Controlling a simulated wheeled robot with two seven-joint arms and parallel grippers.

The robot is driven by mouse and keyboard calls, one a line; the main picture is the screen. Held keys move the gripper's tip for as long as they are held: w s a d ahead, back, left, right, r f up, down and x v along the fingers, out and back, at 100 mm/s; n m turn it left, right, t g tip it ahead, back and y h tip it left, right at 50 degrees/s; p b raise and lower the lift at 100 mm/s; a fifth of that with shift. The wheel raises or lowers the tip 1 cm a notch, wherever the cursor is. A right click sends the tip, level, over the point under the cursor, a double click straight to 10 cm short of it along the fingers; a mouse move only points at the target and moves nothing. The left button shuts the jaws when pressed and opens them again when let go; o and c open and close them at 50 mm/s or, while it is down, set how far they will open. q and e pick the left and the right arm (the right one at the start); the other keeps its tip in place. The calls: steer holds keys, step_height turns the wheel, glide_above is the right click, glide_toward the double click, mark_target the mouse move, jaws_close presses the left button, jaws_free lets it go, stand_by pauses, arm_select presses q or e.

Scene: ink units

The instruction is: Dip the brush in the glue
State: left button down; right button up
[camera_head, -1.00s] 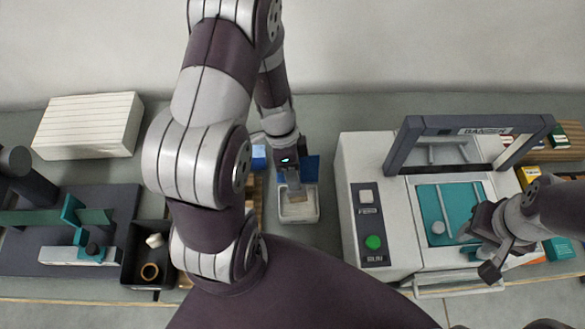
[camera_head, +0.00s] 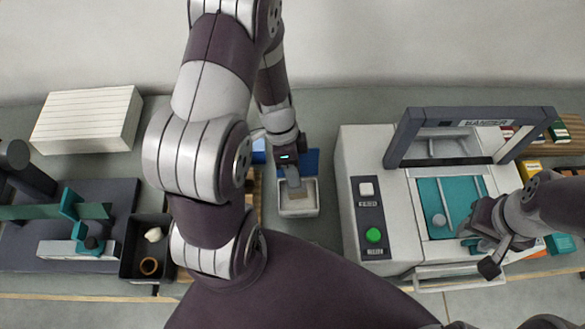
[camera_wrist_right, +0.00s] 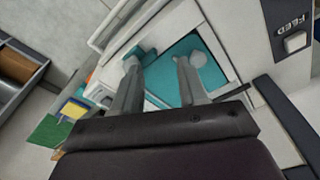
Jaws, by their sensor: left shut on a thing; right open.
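A small white tray (camera_head: 299,213), which looks like the glue tray, stands on the bench left of the white machine. My left gripper (camera_head: 293,182) comes down over its back part and is shut. The brush cannot be made out clearly; what the jaws hold is small and mostly hidden by the gripper. I cannot tell whether its tip touches the glue. My right gripper (camera_head: 468,236) is open and empty, over the right part of the machine's teal panel (camera_head: 430,195). The right wrist view shows its two fingers (camera_wrist_right: 157,72) apart above that panel.
The white machine (camera_head: 354,150) with a dark frame and a green button stands right of the tray. A dark bin (camera_head: 133,272) holding a ring and a pale piece sits left, beside a dark press (camera_head: 35,225). A pale stack (camera_head: 85,122) lies back left. A blue panel (camera_head: 312,160) stands behind the tray.

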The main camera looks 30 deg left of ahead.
arm_select(q)
steer(key=shift+s+f+b, duration=0.1)
steer(key=shift+f+b, duration=0.35)
steer(key=shift+b, duration=0.15)
arm_select(e)
steer(key=shift+f, duration=0.65)
stand_by(0.7)
arm_select(q)
step_height(320, 180, up, 7)
steer(key=p, duration=0.5)
steer(key=shift+r, duration=0.1)
arm_select(e)
step_height(320, 180, up, 5)
steer(key=shift+r, duration=0.1)
